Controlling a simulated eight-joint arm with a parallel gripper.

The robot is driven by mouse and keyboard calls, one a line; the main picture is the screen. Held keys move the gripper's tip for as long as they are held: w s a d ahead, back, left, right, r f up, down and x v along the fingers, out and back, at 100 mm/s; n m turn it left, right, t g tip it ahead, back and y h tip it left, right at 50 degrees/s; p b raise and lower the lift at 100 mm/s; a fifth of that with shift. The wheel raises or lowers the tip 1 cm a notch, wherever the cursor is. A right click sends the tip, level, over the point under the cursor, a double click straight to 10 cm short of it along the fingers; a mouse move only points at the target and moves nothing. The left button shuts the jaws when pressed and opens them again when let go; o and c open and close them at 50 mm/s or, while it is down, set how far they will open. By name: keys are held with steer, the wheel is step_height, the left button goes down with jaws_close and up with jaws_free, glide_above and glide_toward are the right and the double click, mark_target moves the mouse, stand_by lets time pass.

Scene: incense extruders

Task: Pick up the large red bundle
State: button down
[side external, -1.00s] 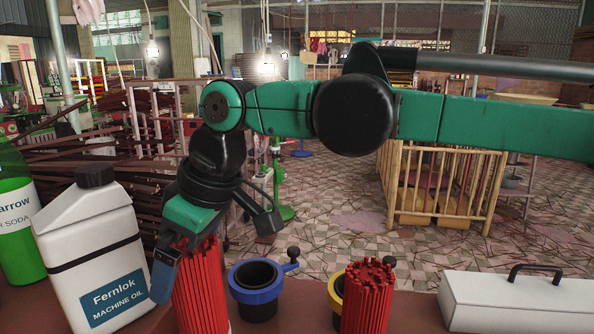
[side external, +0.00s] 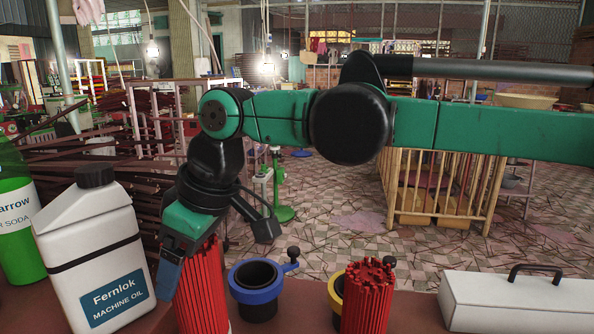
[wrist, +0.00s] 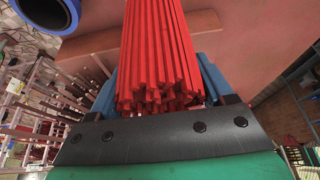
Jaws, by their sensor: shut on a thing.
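A large red bundle of sticks (side external: 203,290) stands upright on the table, between the white oil can and the blue-rimmed cup. My gripper (side external: 172,275) is at its upper part, shut on it, with one blue finger showing on its left side. In the wrist view the bundle (wrist: 160,55) lies between the two blue fingers of my gripper (wrist: 160,85). A second red bundle (side external: 366,300), shorter in the picture, stands to the right in front of a yellow-rimmed cup. The bottom of the held bundle is cut off by the frame, so its contact with the table cannot be told.
A white machine oil can (side external: 95,255) stands close at the left, with a green bottle (side external: 20,225) beyond it. A blue-rimmed black cup (side external: 257,290) is just right of the held bundle. A white toolbox (side external: 515,303) sits at the far right.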

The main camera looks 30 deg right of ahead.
step_height(320, 180, up, 10)
stand_by(0.6)
steer(key=shift+f, duration=0.1)
stand_by(0.5)
step_height(320, 180, down, 9)
steer(key=shift+f, duration=0.2)
stand_by(0.5)
steer(key=shift+f, duration=0.15)
jaws_free()
steer(key=shift+f, duration=0.1)
